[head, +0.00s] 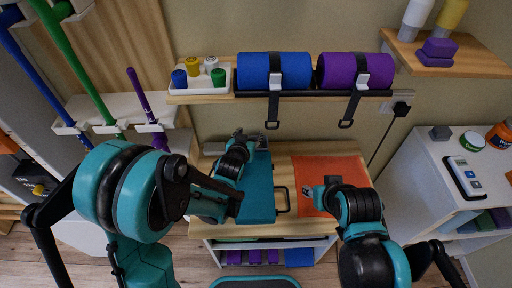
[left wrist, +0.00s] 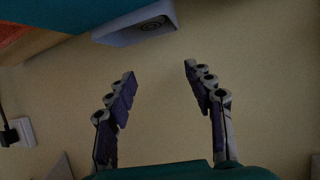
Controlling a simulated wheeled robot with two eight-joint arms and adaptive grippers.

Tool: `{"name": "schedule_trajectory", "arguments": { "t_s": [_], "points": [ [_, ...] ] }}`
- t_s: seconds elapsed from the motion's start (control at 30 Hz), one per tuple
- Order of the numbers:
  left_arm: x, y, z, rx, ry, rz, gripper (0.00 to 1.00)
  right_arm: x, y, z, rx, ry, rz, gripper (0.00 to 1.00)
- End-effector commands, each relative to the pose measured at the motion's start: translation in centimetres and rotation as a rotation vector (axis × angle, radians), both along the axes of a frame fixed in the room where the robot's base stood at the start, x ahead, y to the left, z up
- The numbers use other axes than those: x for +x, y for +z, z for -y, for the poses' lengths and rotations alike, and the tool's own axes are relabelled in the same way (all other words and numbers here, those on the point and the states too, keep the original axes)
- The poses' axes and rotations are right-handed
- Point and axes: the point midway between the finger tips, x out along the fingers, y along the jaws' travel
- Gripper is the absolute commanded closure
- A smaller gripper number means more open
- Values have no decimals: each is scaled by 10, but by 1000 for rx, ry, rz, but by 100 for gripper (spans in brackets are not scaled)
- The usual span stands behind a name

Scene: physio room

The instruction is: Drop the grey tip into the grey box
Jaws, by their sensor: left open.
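My left gripper (head: 250,138) is over the back of the wooden table, by a teal case; it also shows in the left wrist view (left wrist: 158,75), open with nothing between its fingers.
The teal case (head: 258,195) lies on the table beside the orange mat (head: 340,172). Blue (head: 260,72) and purple (head: 342,70) rolls lie on the wall shelf above. A white cabinet (head: 412,155) at right bears a small dark grey cube (head: 440,132) and jars.

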Motion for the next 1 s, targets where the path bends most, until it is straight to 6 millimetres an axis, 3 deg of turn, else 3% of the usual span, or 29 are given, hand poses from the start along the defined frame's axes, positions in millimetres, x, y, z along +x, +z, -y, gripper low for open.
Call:
{"name": "schedule_trajectory", "arguments": {
  "t_s": [0.2, 0.4, 0.6, 1.0],
  "points": [
    [-42, 21, -10, 1, 0, 0, 47, 0, 0, 0, 0, 0, 0, 60],
    [-68, 34, -16, 0, 0, 0, 47, 0, 0, 0, 0, 0, 0, 60],
    [-79, 39, -19, 0, 0, 0, 47, 0, 0, 0, 0, 0, 0, 60],
    [-80, 39, -19, 0, 0, 0, 47, 0, 0, 0, 0, 0, 0, 60]
  ]
}}
